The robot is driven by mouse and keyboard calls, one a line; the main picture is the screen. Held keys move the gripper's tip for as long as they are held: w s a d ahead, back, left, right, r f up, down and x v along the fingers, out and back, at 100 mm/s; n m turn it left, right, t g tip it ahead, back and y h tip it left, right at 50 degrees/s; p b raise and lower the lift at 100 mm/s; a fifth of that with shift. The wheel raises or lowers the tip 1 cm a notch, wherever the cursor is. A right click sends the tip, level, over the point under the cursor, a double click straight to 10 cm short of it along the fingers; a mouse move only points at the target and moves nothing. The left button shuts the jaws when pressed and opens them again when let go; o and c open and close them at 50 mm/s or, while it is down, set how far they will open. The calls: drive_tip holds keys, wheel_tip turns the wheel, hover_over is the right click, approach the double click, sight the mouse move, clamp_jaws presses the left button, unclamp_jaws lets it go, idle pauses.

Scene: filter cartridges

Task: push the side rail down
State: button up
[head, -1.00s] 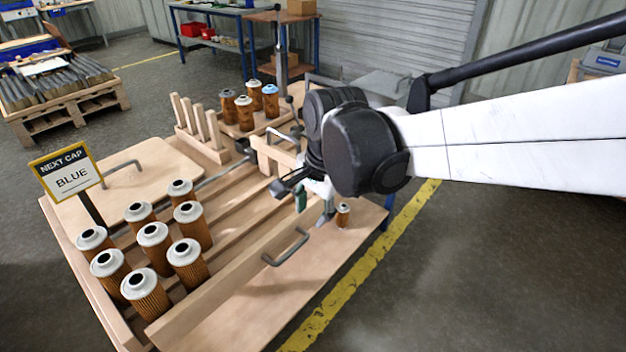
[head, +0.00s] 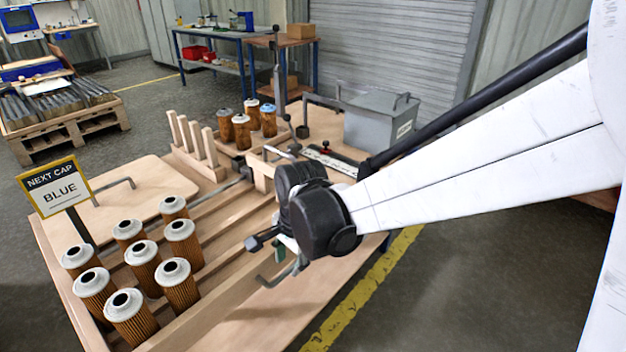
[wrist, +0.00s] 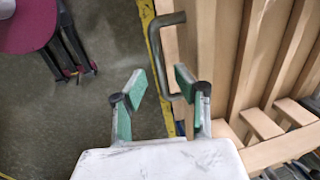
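The side rail (head: 205,310) is a long wooden bar on the right side of the slotted wooden rack. A grey bent handle (head: 268,283) sticks out from it. My gripper (head: 292,258) is over the rail by the handle, partly hidden behind my black wrist. In the wrist view, my gripper (wrist: 157,85) is open, with green pads apart. The handle (wrist: 155,55) shows just ahead of and partly between the fingers, its lower end close to the right fingertip. I cannot tell whether they touch. The rail (wrist: 200,50) lies just right of the handle.
Several brown filter cartridges with white caps (head: 142,252) stand in the rack. A sign (head: 57,190) reads NEXT CAP BLUE. More capped cartridges (head: 242,130) stand behind wooden posts (head: 195,135). A grey box (head: 380,122) stands at the back right.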

sight(281, 266)
drive_tip(key=shift+w+a+f, duration=0.1)
drive_tip(key=shift+f, duration=0.6)
drive_tip(key=shift+w+a+f, duration=0.1)
drive_tip(key=shift+f, duration=0.55)
clamp_jaws()
